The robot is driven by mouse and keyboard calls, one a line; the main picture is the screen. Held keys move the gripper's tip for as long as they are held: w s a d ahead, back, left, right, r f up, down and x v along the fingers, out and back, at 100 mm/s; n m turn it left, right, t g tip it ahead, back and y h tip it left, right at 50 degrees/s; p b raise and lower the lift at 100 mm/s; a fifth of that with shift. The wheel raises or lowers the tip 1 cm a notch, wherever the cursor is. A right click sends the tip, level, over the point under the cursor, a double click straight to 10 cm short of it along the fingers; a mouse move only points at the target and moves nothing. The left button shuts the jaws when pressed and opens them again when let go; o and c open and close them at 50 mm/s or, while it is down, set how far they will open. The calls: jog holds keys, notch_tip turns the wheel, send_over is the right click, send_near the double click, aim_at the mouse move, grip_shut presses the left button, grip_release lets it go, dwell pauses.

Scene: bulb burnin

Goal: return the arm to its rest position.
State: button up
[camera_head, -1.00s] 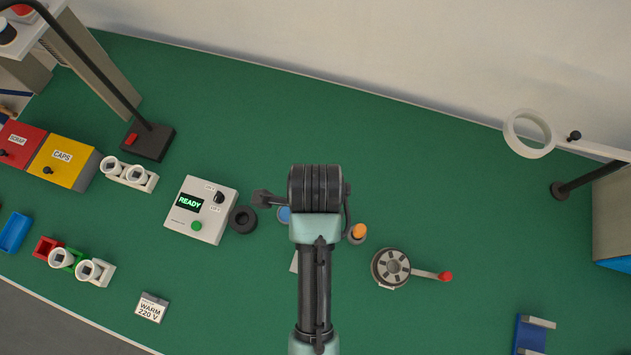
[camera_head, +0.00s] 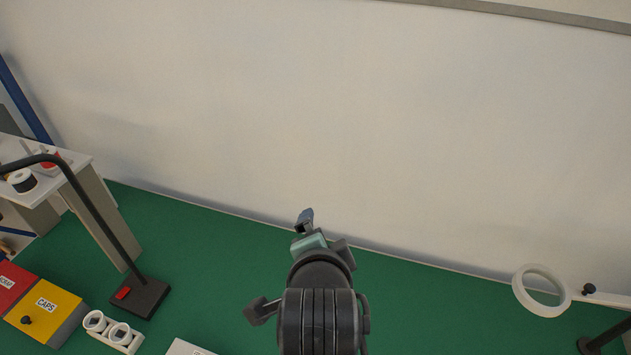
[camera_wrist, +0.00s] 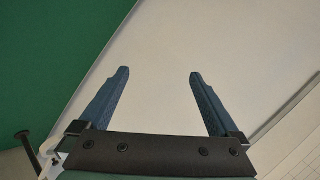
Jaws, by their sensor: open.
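My gripper (camera_wrist: 157,75) is open in the wrist view, its two blue-grey fingers spread with nothing between them. Behind the fingers in that view is the pale wall, with the green bench at the upper left. In the head view my gripper (camera_head: 306,218) shows small and edge-on beyond my dark wrist, raised in front of the pale wall. My arm reaches up from the bottom middle and hides part of the bench.
The green bench (camera_head: 215,265) runs along the wall. At the left are a lamp base (camera_head: 140,297), a yellow CAPS box (camera_head: 45,312), a red box (camera_head: 13,285) and a white socket block (camera_head: 113,332). A white ring (camera_head: 541,291) is at the right. The bench around my wrist looks clear.

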notch_tip(320, 180, up, 14)
jog(key=w+n+t+b, duration=0.1)
jog(key=w+n+t, duration=0.2)
jog(key=n+t, duration=0.15)
jog(key=s+r+n+t+b, duration=0.1)
jog(key=s+r+n+t, duration=0.3)
jog(key=r, duration=0.9)
jog(key=s+r+n+t+b, duration=0.1)
jog(key=s+r+n+t, duration=0.3)
jog(key=s+r+t, duration=0.4)
notch_tip(320, 180, up, 6)
jog(key=shift+s+a, duration=0.35)
jog(key=shift+s, duration=0.15)
jog(key=shift+n, duration=0.25)
